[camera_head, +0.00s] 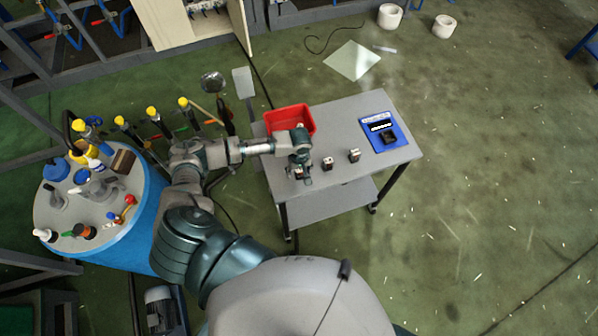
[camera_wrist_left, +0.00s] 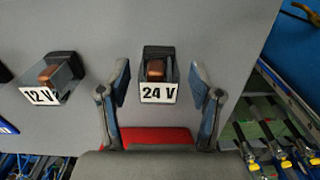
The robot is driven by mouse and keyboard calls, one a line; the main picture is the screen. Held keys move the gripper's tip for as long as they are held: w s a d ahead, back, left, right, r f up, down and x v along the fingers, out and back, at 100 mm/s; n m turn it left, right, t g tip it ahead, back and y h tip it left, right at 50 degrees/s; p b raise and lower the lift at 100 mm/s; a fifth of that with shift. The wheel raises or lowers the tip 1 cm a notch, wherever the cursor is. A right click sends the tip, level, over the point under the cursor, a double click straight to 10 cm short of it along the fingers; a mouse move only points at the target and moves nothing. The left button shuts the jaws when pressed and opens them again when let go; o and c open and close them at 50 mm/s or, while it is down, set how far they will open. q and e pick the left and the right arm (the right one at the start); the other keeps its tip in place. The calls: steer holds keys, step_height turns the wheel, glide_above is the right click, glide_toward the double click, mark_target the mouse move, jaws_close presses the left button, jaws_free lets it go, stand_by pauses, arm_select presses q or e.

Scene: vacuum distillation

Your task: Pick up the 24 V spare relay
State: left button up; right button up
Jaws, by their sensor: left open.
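The 24 V relay (camera_wrist_left: 158,72), a small dark block with a copper-coloured part inside and a white "24 V" label, stands on the grey table in the left wrist view. My left gripper (camera_wrist_left: 161,82) is open, with one finger on each side of the relay and a gap to both; it is not holding it. In the head view my left gripper (camera_head: 302,172) is over the left part of the table and partly hides the relay below it. My right gripper is in neither view.
A 12 V relay (camera_wrist_left: 50,78) stands beside it; it also shows in the head view (camera_head: 327,164), with another relay (camera_head: 354,155) farther right. A red bin (camera_head: 291,119) and a blue panel (camera_head: 384,132) are on the grey table (camera_head: 345,185). A blue drum (camera_head: 140,230) stands left.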

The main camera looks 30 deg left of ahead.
arm_select(q)
steer(key=shift+d, duration=0.25)
steer(key=c, duration=0.6)
steer(key=shift+a, duration=0.1)
jaws_close()
steer(key=shift+a, duration=0.15)
steer(key=shift+r, duration=0.1)
